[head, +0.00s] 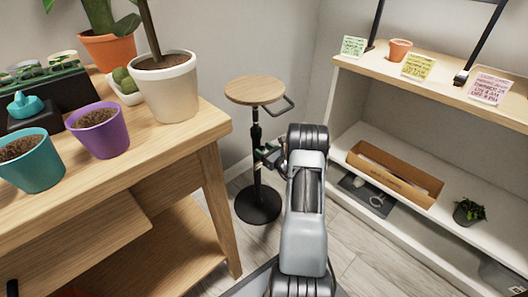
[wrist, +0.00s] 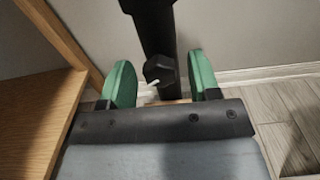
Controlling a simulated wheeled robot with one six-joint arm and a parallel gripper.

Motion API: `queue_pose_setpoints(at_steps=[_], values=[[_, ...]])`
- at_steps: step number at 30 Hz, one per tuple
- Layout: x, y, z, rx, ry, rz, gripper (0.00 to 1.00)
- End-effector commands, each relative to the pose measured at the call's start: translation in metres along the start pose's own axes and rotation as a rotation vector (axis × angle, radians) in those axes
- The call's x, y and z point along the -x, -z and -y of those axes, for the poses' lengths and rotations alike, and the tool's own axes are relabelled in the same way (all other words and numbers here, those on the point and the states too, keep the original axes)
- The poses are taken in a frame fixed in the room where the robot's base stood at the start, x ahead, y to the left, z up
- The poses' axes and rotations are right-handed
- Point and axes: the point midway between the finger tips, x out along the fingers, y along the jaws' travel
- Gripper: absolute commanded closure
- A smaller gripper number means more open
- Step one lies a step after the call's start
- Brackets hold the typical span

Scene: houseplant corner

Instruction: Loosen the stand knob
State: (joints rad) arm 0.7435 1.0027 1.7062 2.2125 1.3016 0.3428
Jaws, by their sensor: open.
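The stand (head: 257,140) has a round wooden top, a black post and a round black base, and stands on the floor between the table and the shelf. Its black knob (wrist: 159,70) with a white mark shows on the post in the wrist view. My gripper (wrist: 162,80) is open, with one green finger on each side of the knob and visible gaps to it. In the head view my gripper (head: 266,152) is beside the post, below the top, and partly hidden by my arm. The knob cannot be made out there.
A wooden table (head: 196,136) with several pots is at the left, its leg close to the stand. A white shelf unit (head: 393,130) with a cardboard box (head: 395,175) and a small plant (head: 468,211) is at the right. A handle (head: 283,106) sticks out below the stand's top.

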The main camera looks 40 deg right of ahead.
Motion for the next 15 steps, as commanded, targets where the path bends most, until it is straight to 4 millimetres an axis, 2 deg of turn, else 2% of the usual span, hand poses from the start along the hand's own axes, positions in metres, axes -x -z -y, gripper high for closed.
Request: queue_pose_setpoints(at_steps=[4,15], values=[[0.0002,0.0000,0.0000,0.000,0.000,0.000,0.45],[0.0004,0.0002,-0.0001,0.000,0.000,-0.001,0.81]])
